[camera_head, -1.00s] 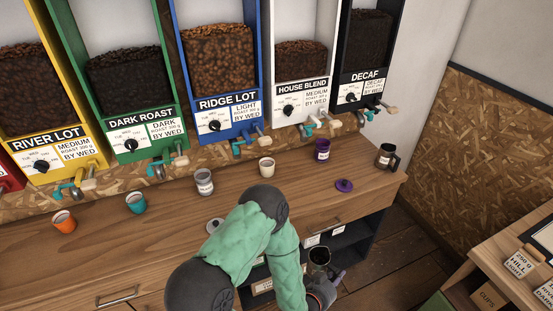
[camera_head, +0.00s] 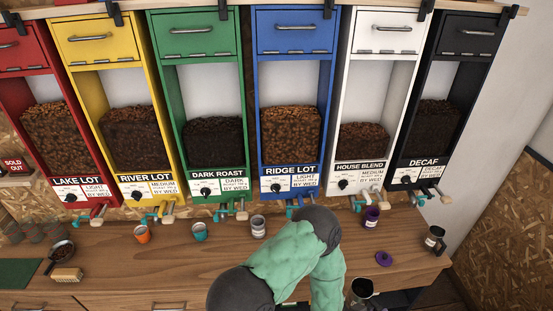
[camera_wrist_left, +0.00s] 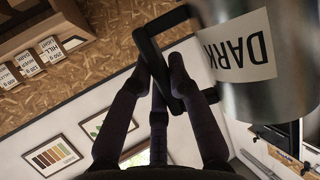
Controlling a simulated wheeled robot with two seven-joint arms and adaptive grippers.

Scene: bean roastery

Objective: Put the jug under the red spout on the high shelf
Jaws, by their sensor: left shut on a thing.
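The jug (camera_head: 362,289) is at the bottom of the head view, in front of the counter, its open top facing up. In the left wrist view the metal jug (camera_wrist_left: 285,90) fills the upper right; its label reads DARK, upside down in that picture. My left gripper (camera_wrist_left: 172,85) is shut on its black handle (camera_wrist_left: 150,50). In the head view my green-sleeved left arm bends down beside the jug; the gripper itself is below the frame. My right gripper is not in view.
Several dispensers hang side by side above the wooden counter (camera_head: 110,260). Cups stand below them: orange (camera_head: 142,234), teal (camera_head: 199,232), grey (camera_head: 258,227), purple (camera_head: 371,218). A black-handled jug (camera_head: 434,239) stands at the right. A pan (camera_head: 61,251) and brush (camera_head: 67,275) lie left.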

